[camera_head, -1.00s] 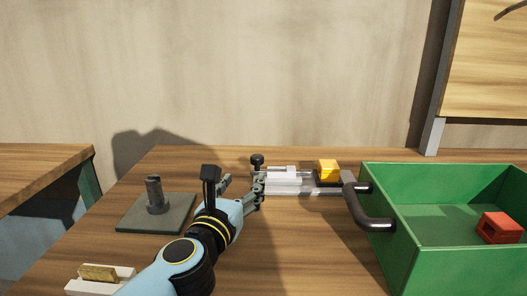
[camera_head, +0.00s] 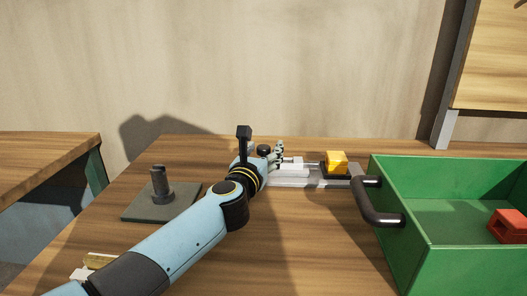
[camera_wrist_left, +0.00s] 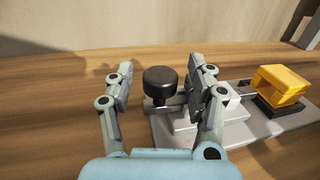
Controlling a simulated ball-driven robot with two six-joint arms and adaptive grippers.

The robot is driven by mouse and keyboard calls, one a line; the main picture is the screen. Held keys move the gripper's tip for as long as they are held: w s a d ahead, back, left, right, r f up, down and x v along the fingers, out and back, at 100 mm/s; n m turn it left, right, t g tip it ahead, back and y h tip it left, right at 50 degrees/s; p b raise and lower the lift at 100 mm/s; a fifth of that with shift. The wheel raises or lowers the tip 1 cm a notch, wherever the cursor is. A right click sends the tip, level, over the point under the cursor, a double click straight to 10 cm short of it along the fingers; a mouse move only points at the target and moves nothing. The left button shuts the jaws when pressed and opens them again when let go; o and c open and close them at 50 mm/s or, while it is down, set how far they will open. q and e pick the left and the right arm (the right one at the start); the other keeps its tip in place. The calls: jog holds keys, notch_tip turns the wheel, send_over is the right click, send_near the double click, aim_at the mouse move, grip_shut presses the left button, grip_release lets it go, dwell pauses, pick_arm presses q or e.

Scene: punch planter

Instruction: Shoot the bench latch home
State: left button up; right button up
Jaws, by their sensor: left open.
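The bench latch has a pale grey base plate (camera_wrist_left: 262,124) on the wooden table, with a light sliding bar (camera_head: 292,162) on it. A black round knob (camera_wrist_left: 160,78) stands upright at the latch's left end. A yellow block (camera_head: 337,161) on a dark pad sits at its right end; it also shows in the left wrist view (camera_wrist_left: 281,83). My left gripper (camera_wrist_left: 162,85) is open, with one finger on each side of the knob and visible gaps to it. In the head view, my left gripper (camera_head: 270,153) partly hides the latch's left end. My right gripper is not in view.
A green open box (camera_head: 450,259) with a dark handle (camera_head: 378,207) and a red block (camera_head: 509,226) inside stands right of the latch. A dark plate with an upright post (camera_head: 160,186) lies left of my arm. A white-and-tan piece (camera_head: 98,262) is partly hidden at front left.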

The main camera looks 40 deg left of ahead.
aim_at(284, 161)
pick_arm(q)
jog(key=shift+c, duration=0.3)
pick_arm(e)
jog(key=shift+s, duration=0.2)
pick_arm(q)
jog(key=c, duration=0.5)
grip_shut()
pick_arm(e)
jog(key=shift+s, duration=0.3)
pick_arm(q)
jog(key=w+d, duration=0.1)
jog(key=d, duration=0.2)
jog(key=w+d, duration=0.1)
jog(key=shift+w+d+f, duration=0.1)
jog(key=shift+w+d, duration=0.1)
jog(key=shift+w, duration=0.1)
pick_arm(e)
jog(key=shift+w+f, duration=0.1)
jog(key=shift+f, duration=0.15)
